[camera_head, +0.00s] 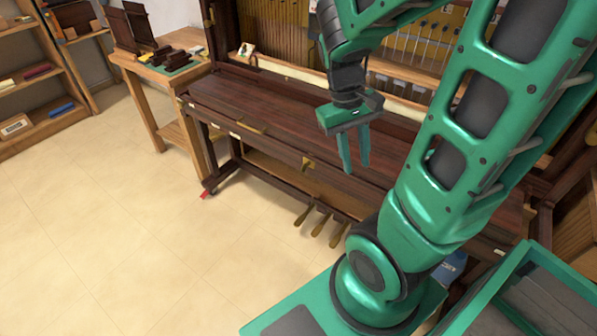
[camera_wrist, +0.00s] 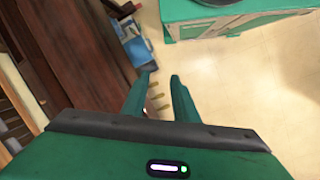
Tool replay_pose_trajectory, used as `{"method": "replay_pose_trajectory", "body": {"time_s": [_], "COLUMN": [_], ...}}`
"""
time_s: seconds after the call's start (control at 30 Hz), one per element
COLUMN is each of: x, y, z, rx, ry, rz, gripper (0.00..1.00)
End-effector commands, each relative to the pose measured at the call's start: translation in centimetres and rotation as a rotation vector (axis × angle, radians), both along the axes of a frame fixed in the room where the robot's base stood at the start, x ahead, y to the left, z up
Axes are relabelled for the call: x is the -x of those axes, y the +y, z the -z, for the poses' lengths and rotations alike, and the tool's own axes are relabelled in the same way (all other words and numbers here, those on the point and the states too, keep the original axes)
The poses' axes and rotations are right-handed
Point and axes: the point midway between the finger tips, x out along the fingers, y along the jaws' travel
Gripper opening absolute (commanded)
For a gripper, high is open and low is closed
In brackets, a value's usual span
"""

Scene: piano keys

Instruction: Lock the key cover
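The piano's dark brown key cover (camera_head: 270,112) lies flat and closed over the keyboard. A small brass fitting (camera_head: 308,163), which looks like the lock, sits on the front edge below the cover. Whether a key is in it is too small to tell. My gripper (camera_head: 355,168) is above the cover, to the right of the brass fitting and apart from it, with its fingers pointing down. The fingers show a gap with nothing between them, also in the wrist view (camera_wrist: 161,76). The dark piano wood (camera_wrist: 85,45) fills the wrist view's left side.
Another brass piece (camera_head: 250,126) is on the cover's front, left of the lock. A wooden side table (camera_head: 160,72) with dark parts stands at the back left. The tiled floor (camera_head: 130,230) in front is clear.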

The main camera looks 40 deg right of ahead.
Motion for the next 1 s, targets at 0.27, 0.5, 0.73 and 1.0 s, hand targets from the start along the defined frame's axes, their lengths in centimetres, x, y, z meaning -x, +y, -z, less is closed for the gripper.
{"method": "replay_pose_trajectory", "body": {"time_s": [0.27,0.5,0.73,1.0], "x": [-4.5,-7.9,-10.9,-14.1], "y": [0.0,0.5,1.5,3.4], "z": [4.6,8.6,12.2,16.3], "rx": [0.127,0.256,0.399,0.591], "ry": [0.195,0.360,0.526,0.735], "rz": [-0.274,-0.525,-0.775,-1.076], "gripper": [0.27,0.27,0.27,0.27]}}
